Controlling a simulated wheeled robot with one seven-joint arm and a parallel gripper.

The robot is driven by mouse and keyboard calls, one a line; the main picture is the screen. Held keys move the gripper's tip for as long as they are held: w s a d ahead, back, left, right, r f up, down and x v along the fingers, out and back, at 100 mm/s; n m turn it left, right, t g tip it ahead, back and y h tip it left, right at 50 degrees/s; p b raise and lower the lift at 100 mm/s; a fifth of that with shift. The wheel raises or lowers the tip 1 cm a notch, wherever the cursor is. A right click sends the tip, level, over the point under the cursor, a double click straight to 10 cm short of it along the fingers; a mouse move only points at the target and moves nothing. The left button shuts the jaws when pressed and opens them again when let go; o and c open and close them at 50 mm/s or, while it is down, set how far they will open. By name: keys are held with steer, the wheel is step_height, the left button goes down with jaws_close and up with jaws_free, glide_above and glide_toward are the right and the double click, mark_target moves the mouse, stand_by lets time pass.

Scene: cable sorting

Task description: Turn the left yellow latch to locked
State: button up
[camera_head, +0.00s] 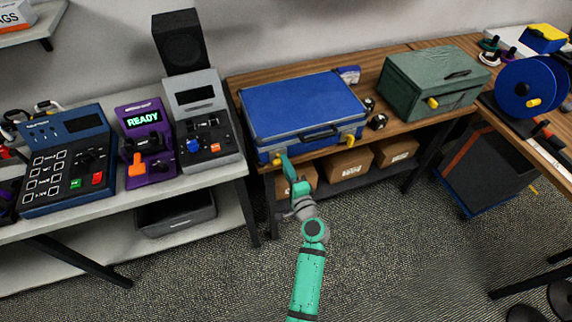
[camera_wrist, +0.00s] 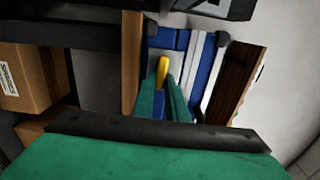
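The blue case (camera_head: 303,107) lies flat on the wooden bench with its front side toward me. Its left yellow latch (camera_head: 277,160) shows at the left of the front side, partly covered by my gripper (camera_head: 284,161). A second yellow latch (camera_head: 350,138) is at the right of the front side. In the wrist view the left yellow latch (camera_wrist: 162,72) stands between the two green fingertips of my gripper (camera_wrist: 162,88). A narrow gap shows between the fingers. I cannot tell whether both fingers press on the latch.
Cardboard boxes (camera_head: 347,165) sit on the shelf below the case. A green toolbox (camera_head: 435,82) with a yellow latch stands to the right. A grey bench (camera_head: 120,208) with control panels is at the left. Open carpet (camera_head: 400,260) lies in front.

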steer(key=o, duration=0.4)
steer(key=shift+s, duration=0.15)
steer(key=v, duration=1)
steer(key=shift+s, duration=0.3)
